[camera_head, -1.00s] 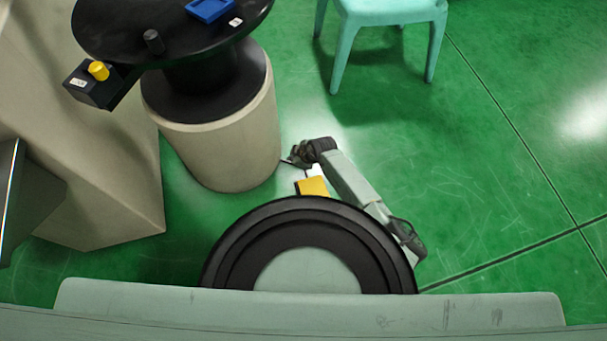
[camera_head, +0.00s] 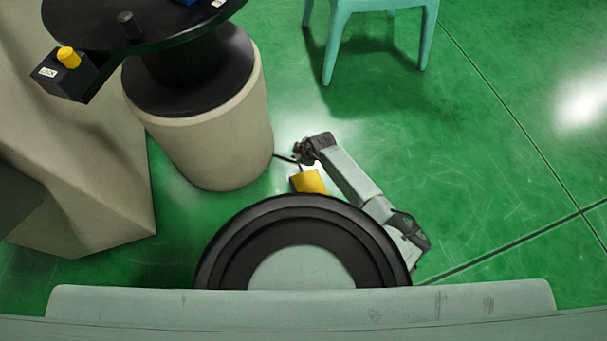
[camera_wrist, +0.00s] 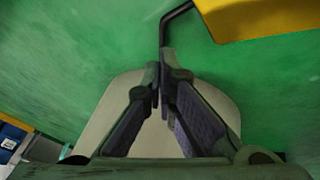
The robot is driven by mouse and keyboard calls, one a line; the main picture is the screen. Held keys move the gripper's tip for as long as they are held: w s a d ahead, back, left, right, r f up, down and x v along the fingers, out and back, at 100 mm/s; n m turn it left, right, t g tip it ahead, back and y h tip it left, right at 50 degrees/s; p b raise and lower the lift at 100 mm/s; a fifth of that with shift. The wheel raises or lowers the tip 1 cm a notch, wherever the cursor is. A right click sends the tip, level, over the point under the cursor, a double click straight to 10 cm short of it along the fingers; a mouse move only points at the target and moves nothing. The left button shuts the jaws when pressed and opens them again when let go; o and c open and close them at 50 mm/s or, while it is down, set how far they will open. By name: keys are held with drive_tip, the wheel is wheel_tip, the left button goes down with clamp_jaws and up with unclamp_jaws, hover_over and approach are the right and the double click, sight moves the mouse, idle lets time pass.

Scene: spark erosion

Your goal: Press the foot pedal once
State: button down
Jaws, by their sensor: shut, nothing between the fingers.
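The foot pedal is a yellow block (camera_head: 309,181) on the green floor, just in front of my round black base. A black cable (camera_head: 286,158) runs from it towards the beige pedestal. My gripper (camera_head: 299,152) is low, just beyond the pedal's far edge in the head view, and looks apart from it. In the wrist view the pedal (camera_wrist: 262,16) fills the upper right corner, and the cable (camera_wrist: 165,28) bends down towards the fingertips. The shut, empty fingers (camera_wrist: 161,80) point to the left of the pedal. The gap to the floor cannot be told.
The beige pedestal (camera_head: 205,135) carries a dark round top (camera_head: 160,22) and stands left of the pedal. A black box with a yellow knob (camera_head: 68,57) juts out at its left. A turquoise stool (camera_head: 380,6) stands at the back. The floor to the right is clear.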

drive_tip(key=shift+s+d+f+b, duration=0.1)
drive_tip(key=shift+s+f+b, duration=0.1)
drive_tip(key=shift+f, duration=0.45)
drive_tip(key=shift+s+d+f+b, duration=0.1)
drive_tip(key=shift+s+f+b, duration=0.15)
drive_tip(key=shift+f, duration=0.45)
drive_tip(key=shift+s+d+f+b, duration=0.1)
drive_tip(key=shift+s+f+b, duration=0.1)
drive_tip(key=shift+f, duration=0.45)
drive_tip(key=shift+s+f, duration=0.15)
drive_tip(key=shift+f, duration=0.25)
